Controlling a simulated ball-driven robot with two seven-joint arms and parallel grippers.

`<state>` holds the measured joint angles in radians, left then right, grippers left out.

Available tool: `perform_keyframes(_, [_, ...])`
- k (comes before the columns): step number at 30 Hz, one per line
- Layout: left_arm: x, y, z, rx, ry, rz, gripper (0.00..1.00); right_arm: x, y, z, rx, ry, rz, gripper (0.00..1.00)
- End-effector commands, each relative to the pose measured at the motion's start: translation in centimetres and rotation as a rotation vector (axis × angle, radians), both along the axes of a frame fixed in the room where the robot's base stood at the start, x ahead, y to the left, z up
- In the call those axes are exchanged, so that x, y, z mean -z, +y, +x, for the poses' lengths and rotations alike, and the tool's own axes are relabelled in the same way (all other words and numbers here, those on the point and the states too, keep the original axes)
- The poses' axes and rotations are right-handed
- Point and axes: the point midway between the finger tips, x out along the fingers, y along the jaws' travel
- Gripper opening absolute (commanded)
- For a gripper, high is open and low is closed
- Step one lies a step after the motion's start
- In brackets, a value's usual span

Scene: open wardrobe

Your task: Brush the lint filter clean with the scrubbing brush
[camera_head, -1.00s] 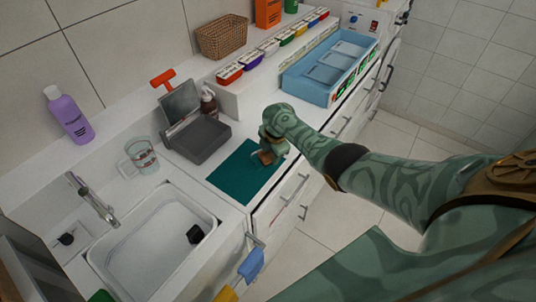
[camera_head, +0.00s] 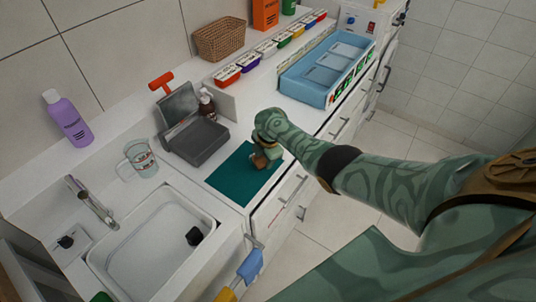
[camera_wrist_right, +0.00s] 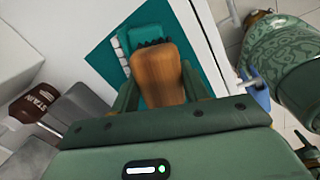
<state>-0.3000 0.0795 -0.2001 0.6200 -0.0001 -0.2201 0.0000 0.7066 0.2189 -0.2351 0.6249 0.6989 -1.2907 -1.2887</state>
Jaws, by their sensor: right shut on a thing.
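My right gripper (camera_head: 262,150) hangs over the teal mat (camera_head: 232,182) on the counter. In the right wrist view the gripper (camera_wrist_right: 160,92) is shut on the scrubbing brush (camera_wrist_right: 162,72), which has a brown wooden back and dark bristles at its far end. The brush shows small in the head view (camera_head: 260,161). Just past the bristles lies a lighter green piece (camera_wrist_right: 142,35) with pale lumps along its left side, on the mat; it may be the lint filter, but the brush partly hides it. Whether the bristles touch it I cannot tell.
A dark grey box with a raised lid (camera_head: 198,143) stands behind the mat, with a brown bottle (camera_head: 207,102) beside it. A glass mug (camera_head: 140,158) and a sink basin (camera_head: 150,245) are at left. A blue bin (camera_head: 308,92) is farther right.

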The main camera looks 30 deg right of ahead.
Motion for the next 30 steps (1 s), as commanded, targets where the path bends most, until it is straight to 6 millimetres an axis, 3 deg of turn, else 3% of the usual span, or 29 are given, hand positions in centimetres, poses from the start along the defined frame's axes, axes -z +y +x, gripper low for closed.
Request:
perform_keyframes(7, [-0.1, 0.0, 0.0, 0.000, 0.000, 0.000, 0.63, 0.2, 0.6, -0.1, 0.000, 0.001, 0.001, 0.27])
perform_keyframes(30, [0.7, 0.0, -0.1, 0.000, 0.001, 0.000, 0.63, 0.0, -3.1, 0.0, 0.000, 0.001, 0.001, 0.27])
